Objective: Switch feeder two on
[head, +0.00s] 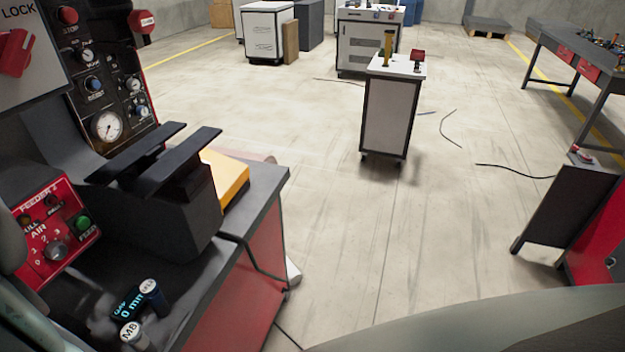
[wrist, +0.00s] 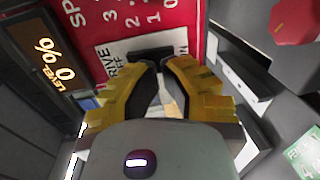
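In the wrist view a red panel (wrist: 192,42) carries a white label (wrist: 112,62) with "DRIVE" and "OFF" partly legible. A black switch part (wrist: 150,54) sits at this label. My gripper (wrist: 159,68) has yellow fingers with dark inner pads, and its tips are right at the switch. The tips are close together and cover part of the label; whether they touch or grip the switch cannot be told. My gripper is not visible there.
A dark display (wrist: 55,68) reading "LEVEL 0 %" is left of the panel in the wrist view. A red part (wrist: 295,20) is at the upper right. In the head view a white cart (head: 388,118) stands on open floor, with cables lying nearby.

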